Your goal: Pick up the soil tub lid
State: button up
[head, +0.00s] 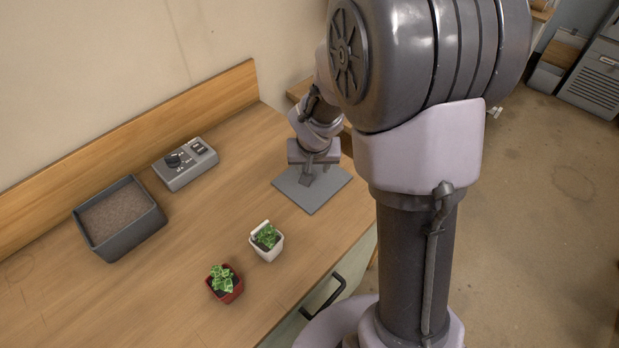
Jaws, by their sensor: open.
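The soil tub lid (309,199) is a flat grey square plate lying on the wooden bench near its right end. My gripper (314,178) is over the lid's upper part, pointing down, with its jaws open. It hides some of the lid, and I cannot tell whether the fingers touch it. The soil tub (121,243), a dark grey square box filled with brown soil, stands uncovered at the left of the bench.
A grey control box (186,164) with a black knob stands near the backboard (130,150). A white pot (266,242) and a red pot (225,285) with green plants stand near the front edge. The bench between tub and lid is mostly clear.

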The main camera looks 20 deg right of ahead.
aim_at(312, 171)
jog(key=b+x, duration=0.2)
jog(key=x, duration=0.3)
jog(key=shift+r, duration=0.1)
grip_shut()
